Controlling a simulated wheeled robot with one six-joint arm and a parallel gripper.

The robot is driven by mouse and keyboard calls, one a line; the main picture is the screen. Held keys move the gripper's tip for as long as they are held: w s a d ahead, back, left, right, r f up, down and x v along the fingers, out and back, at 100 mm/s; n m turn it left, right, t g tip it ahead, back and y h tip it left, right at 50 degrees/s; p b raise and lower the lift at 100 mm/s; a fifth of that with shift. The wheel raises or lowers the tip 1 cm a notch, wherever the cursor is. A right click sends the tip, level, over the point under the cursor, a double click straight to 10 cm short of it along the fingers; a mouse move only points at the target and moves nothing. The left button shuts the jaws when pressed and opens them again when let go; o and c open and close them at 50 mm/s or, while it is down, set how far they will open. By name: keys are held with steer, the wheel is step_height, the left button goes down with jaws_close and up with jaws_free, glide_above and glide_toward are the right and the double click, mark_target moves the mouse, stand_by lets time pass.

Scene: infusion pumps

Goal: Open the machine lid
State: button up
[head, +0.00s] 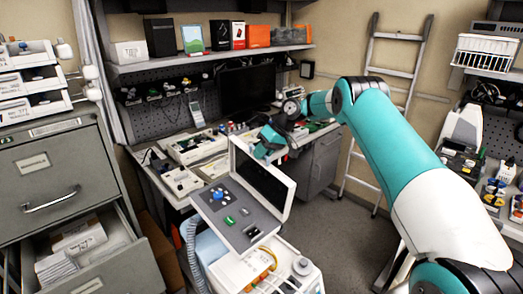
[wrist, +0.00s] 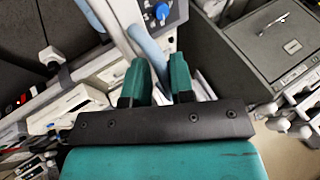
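The machine (head: 238,215) is a white box with a grey panel carrying blue and green knobs, at the lower centre of the head view. Its lid (head: 262,180) is a white-framed dark panel, raised steeply along the panel's far right side. My gripper (head: 268,143) is just beyond the lid's upper edge; the head view does not show clearly whether they touch. In the wrist view my gripper (wrist: 158,82) shows two teal fingers with a gap between them. Part of the grey panel with a blue knob (wrist: 163,12) appears beyond them.
A workbench with instruments (head: 190,150) and a dark monitor (head: 247,90) stands behind the machine. A filing cabinet (head: 62,175) with an open lower drawer is at left. A ladder (head: 390,75) leans on the wall. Grey floor (head: 345,235) is bare right of the machine.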

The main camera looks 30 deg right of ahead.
steer(key=shift+o, duration=1)
steer(key=shift+w+r, duration=0.1)
steer(key=shift+r, duration=0.05)
steer(key=shift+r, duration=0.1)
steer(key=shift+d+r, duration=0.2)
steer(key=shift+r, duration=0.05)
steer(key=p+v, duration=0.2)
steer(key=v, duration=0.9)
steer(key=shift+s+d, duration=0.15)
steer(key=shift+s, duration=0.1)
steer(key=shift+r, duration=0.1)
